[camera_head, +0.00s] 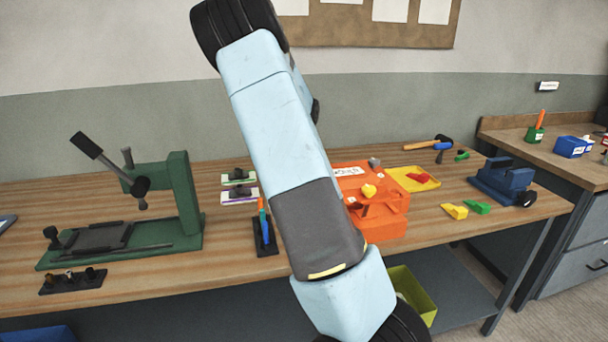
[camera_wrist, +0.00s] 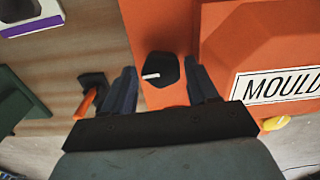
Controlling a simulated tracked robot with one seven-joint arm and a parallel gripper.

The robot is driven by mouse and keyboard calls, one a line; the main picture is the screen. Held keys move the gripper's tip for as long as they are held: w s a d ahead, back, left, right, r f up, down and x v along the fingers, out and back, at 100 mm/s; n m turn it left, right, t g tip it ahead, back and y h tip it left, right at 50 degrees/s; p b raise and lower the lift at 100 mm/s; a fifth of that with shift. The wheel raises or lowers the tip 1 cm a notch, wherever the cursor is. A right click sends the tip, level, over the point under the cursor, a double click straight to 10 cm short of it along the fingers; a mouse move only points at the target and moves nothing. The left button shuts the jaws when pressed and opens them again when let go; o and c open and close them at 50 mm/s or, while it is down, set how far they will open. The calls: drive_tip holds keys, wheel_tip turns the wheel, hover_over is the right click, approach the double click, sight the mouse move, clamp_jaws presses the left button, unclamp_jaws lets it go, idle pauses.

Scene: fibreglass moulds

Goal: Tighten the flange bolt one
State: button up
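In the wrist view a dark bolt head (camera_wrist: 165,78) with a white mark sits on the orange flange of the mould (camera_wrist: 218,22). My gripper (camera_wrist: 160,66) is open, with one dark finger on each side of the bolt head and a gap on both sides. I cannot tell how far the fingertips are above the flange. The orange mould (camera_head: 385,229) also shows in the head view, partly behind my arm. My gripper and this bolt are hidden there. I cannot read any number on the bolt.
A tool holder (camera_head: 266,248) stands left of the mould, close to my left finger. A green press (camera_head: 183,195) stands further left. A yellow tray (camera_head: 412,177), a blue vise (camera_head: 500,182) and yellow and green pieces lie to the right. A yellow knob (camera_head: 369,190) sits on the mould.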

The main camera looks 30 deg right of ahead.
drive_tip(key=shift+o, duration=1.2)
drive_tip(key=shift+s, duration=0.1)
drive_tip(key=shift+d, duration=0.1)
drive_tip(key=shift+r, duration=0.15)
drive_tip(key=shift+a+r, duration=0.2)
drive_tip(key=shift+r, duration=3.55)
